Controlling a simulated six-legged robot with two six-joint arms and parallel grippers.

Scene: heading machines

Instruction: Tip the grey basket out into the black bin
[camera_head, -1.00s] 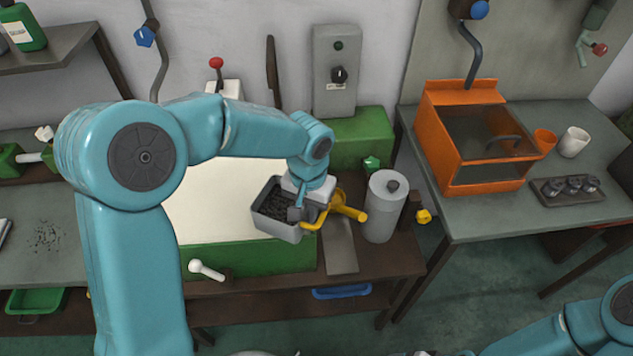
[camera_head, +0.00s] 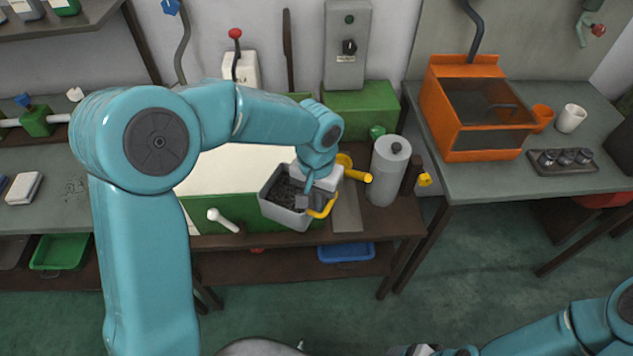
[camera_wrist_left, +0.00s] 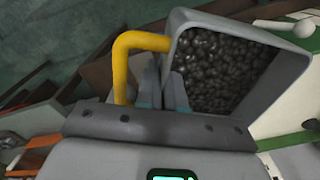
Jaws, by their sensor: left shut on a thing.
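The grey basket (camera_head: 286,212) is full of small dark pieces and has a yellow handle (camera_head: 323,209) on its right side. My left gripper (camera_head: 312,199) is shut on the basket at its handle side and holds it in front of the green and white machine. In the left wrist view the basket (camera_wrist_left: 285,98) looks close and tilted by the camera's angle, with the dark pieces inside it and the yellow handle (camera_wrist_left: 122,70) beside the fingers. My right arm shows at the lower right; its gripper (camera_head: 425,350) is only partly in frame.
The green machine (camera_head: 200,214) with a white lever (camera_head: 222,219) stands behind the basket. A grey cylinder (camera_head: 389,175) is to its right. A blue tray (camera_head: 346,252) lies on the lower shelf. An orange box (camera_head: 478,110) stands on the right table. The floor in front is clear.

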